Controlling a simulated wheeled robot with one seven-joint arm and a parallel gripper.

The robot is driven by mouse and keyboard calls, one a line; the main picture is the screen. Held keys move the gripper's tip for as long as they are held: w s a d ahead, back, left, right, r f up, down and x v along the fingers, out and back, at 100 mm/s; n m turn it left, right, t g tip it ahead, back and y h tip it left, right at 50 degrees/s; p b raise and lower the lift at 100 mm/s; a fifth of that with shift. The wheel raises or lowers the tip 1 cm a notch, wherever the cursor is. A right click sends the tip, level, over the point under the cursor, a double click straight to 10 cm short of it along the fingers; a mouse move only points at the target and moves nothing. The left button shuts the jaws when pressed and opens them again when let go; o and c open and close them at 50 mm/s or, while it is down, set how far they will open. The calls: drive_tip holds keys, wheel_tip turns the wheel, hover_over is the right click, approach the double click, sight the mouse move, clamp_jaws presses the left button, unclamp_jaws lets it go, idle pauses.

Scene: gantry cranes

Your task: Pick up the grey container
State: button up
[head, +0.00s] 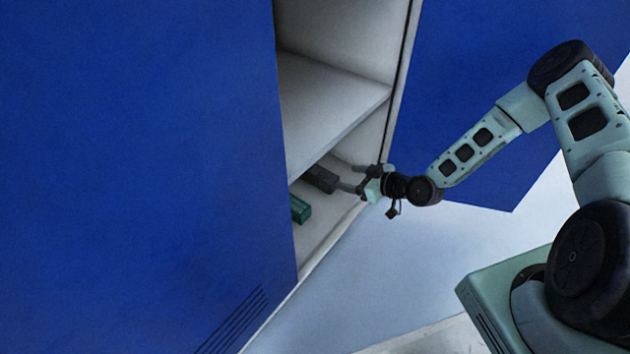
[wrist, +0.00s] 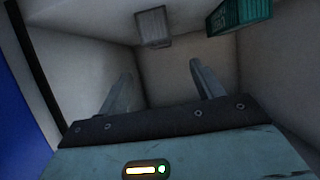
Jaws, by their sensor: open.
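The grey container (head: 321,179) is a small dark box on the lower shelf of the cabinet, seen in the head view near the opening. In the wrist view the grey container (wrist: 153,26) is at the top centre, beyond the fingertips and roughly between their lines. My gripper (head: 347,178) reaches in at the cabinet opening, just to the right of the container. In the wrist view my gripper (wrist: 160,72) has its fingers spread with nothing between them. The exact gap to the container is hard to tell.
A green container (head: 300,209) lies on the same shelf, nearer the front; it also shows at the wrist view's top right (wrist: 240,15). A shelf board (head: 335,108) is above. Blue cabinet doors stand left (head: 130,150) and right (head: 480,80) of the opening.

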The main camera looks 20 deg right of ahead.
sight(316, 170)
drive_tip(key=b+x, duration=0.1)
drive_tip(key=x, duration=0.1)
drive_tip(key=b+x, duration=0.1)
drive_tip(key=x, duration=0.2)
drive_tip(key=shift+w+f+b, duration=0.1)
drive_tip(key=shift+f+b, duration=0.2)
drive_tip(key=shift+b, duration=0.05)
drive_tip(key=shift+w+a+f+b, duration=0.1)
drive_tip(key=shift+w+a+b, duration=0.3)
drive_tip(key=shift+w+a, duration=0.15)
drive_tip(key=b+x, duration=0.4)
drive_tip(key=shift+w, duration=0.15)
drive_tip(key=shift+w+a+b, duration=0.2)
drive_tip(key=shift+w+b, duration=0.1)
drive_tip(key=shift+w, duration=0.05)
drive_tip(key=c, duration=1.2)
